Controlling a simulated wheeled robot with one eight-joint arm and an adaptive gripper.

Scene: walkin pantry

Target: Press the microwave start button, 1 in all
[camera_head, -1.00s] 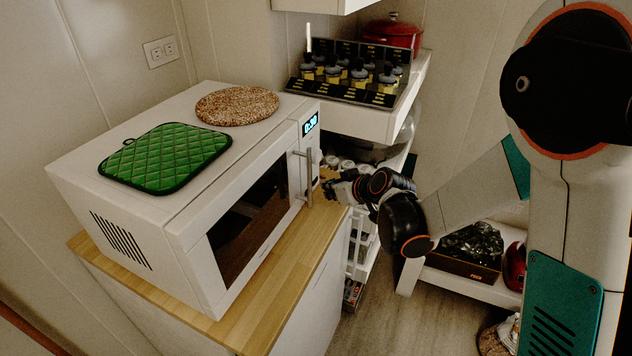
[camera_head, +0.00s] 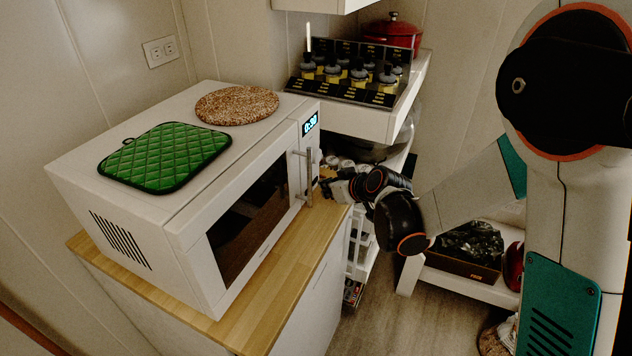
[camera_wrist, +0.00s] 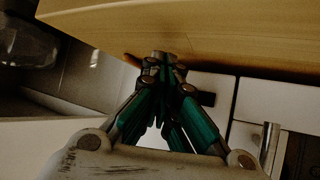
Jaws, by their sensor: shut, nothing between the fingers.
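The white microwave (camera_head: 190,228) stands on a wooden counter, its door with a dark window and a vertical handle (camera_head: 309,176). Its narrow control panel, right of the handle, has a lit display (camera_head: 310,124) reading about 0:30. My gripper (camera_head: 327,184) is at the lower end of this panel, just right of the handle. In the wrist view my gripper (camera_wrist: 160,60) is shut and empty, its fingertips together in front of the white panel (camera_wrist: 222,88). The start button cannot be made out. I cannot tell whether the fingertips touch the panel.
A green quilted pot holder (camera_head: 165,157) and a round woven mat (camera_head: 237,105) lie on top of the microwave. The wooden counter (camera_head: 290,262) runs close to my gripper. A white shelf (camera_head: 350,118) with a rack of bottles stands behind; the floor at right is partly clear.

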